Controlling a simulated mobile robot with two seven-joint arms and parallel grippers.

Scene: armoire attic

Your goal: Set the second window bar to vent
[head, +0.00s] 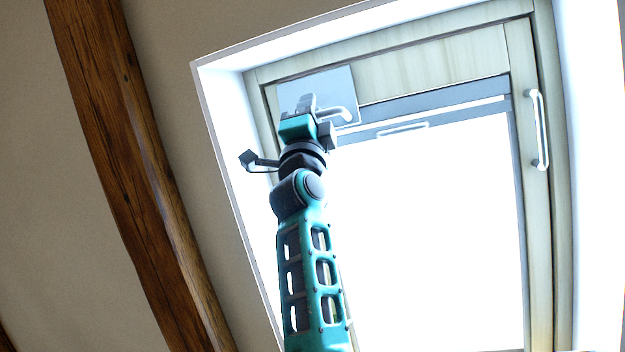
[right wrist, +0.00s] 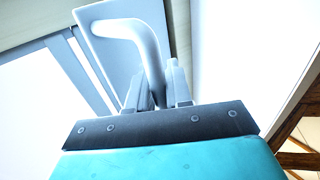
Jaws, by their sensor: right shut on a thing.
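The window bar (head: 343,113) that I hold is a pale, bent handle on a flat light-grey plate (head: 338,84) at the window's upper left. My right gripper (head: 309,104) is up against it, with the arm reaching from below. In the right wrist view the bar (right wrist: 140,33) curves from the plate (right wrist: 110,58) down between the two fingers (right wrist: 159,88), which are shut on it. The fingers hide the bar's lower end. My left gripper is not in view.
A white upright grab handle (head: 537,130) is on the right side of the frame. A blind rail (head: 450,108) with a slim handle (head: 403,128) crosses the bright glass. A white reveal (head: 222,105) surrounds the window. A wooden beam (head: 125,130) slopes at left.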

